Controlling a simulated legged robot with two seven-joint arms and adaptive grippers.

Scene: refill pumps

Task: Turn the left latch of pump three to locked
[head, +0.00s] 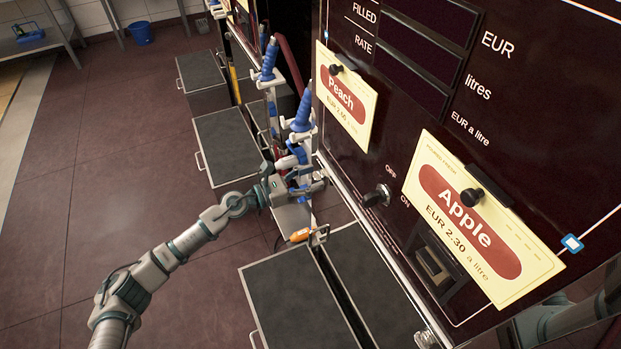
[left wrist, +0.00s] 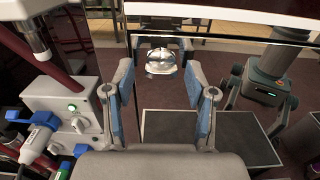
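My left gripper (head: 308,186) is beside the white and blue pump fittings (head: 297,148) at the edge of the dark dispenser front. In the left wrist view its two blue-padded fingers (left wrist: 160,88) stand wide apart, with nothing gripped between them. A shiny metal piece (left wrist: 160,62) shows beyond the fingers; I cannot tell whether it is a latch. A pale pump housing (left wrist: 62,112) with a green-lit button and a knob is left of the fingers. The left latch of pump three cannot be told for certain.
An orange-handled piece (head: 300,235) is just below my left gripper. Dark-topped boxes (head: 290,300) line the dispenser's foot. The front carries a Peach card (head: 345,95), an Apple card (head: 478,220) and an off/on switch (head: 377,196). The floor at left is clear.

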